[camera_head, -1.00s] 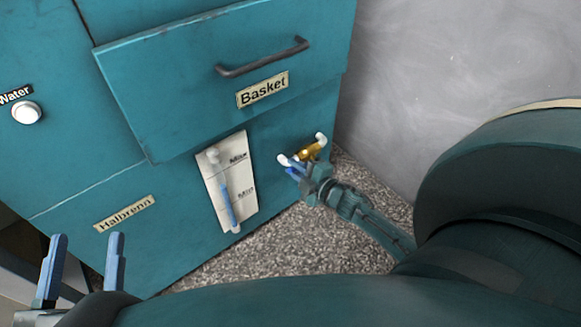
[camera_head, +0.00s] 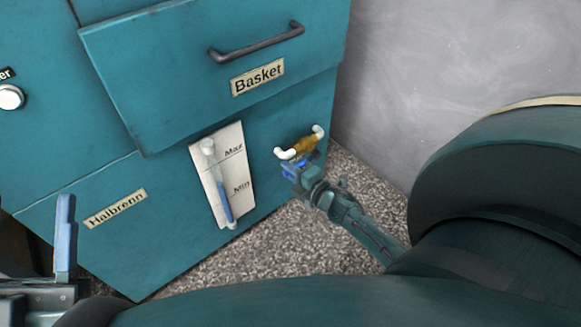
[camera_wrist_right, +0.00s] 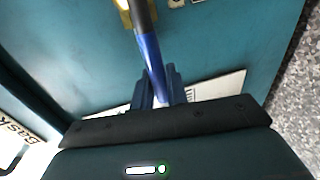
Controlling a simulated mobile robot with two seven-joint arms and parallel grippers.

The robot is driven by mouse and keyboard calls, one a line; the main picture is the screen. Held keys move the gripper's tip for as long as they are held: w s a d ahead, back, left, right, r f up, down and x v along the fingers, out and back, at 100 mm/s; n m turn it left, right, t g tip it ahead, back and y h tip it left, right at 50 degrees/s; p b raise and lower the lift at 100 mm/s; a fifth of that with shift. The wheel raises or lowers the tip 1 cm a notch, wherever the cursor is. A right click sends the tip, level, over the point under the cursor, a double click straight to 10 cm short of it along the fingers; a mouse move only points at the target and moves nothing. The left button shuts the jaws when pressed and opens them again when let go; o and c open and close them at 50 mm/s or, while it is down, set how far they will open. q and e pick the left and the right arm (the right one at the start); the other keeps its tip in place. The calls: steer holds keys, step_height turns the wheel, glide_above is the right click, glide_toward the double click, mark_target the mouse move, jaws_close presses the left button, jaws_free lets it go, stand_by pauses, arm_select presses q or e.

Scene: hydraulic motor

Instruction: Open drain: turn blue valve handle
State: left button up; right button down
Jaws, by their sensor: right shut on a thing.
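The blue valve handle (camera_wrist_right: 149,58) runs from a brass valve body near the top of the right wrist view down between the fingers of my right gripper (camera_wrist_right: 158,88), which is shut on it. In the head view my right gripper (camera_head: 297,170) is at the brass valve (camera_head: 304,145), low on the teal cabinet's front; the valve has white pipe ends. There the gripper mostly hides the handle; only a bit of blue shows. Of my left gripper (camera_head: 64,238), one upright finger shows at the lower left, with empty space beside it.
The "Basket" drawer (camera_head: 215,75) with its dark handle juts out above the valve. A level gauge (camera_head: 217,178) marked Max and Min is left of the valve. A grey wall (camera_head: 440,80) stands to the right, above a speckled floor (camera_head: 270,240).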

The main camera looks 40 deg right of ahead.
steer(key=shift+f, duration=0.1)
steer(key=c, duration=1.5)
jaws_free()
steer(key=shift+o, duration=0.2)
steer(key=shift+s, duration=0.25)
arm_select(q)
steer(key=f+n+y+p, duration=0.1)
steer(key=f+n+g+y+p, duration=0.1)
steer(key=f+p, duration=0.1)
steer(key=s+f+n+y+p, duration=0.1)
steer(key=f+n+y, duration=0.1)
steer(key=shift+s+d+g, duration=0.1)
steer(key=shift+d+g, duration=0.15)
steer(key=shift+g, duration=0.15)
arm_select(e)
steer(key=v, duration=1.2)
steer(key=shift+s+r, duration=0.25)
steer(key=shift+s, duration=0.1)
arm_select(q)
steer(key=shift+r, duration=0.1)
arm_select(e)
steer(key=shift+r, duration=0.1)
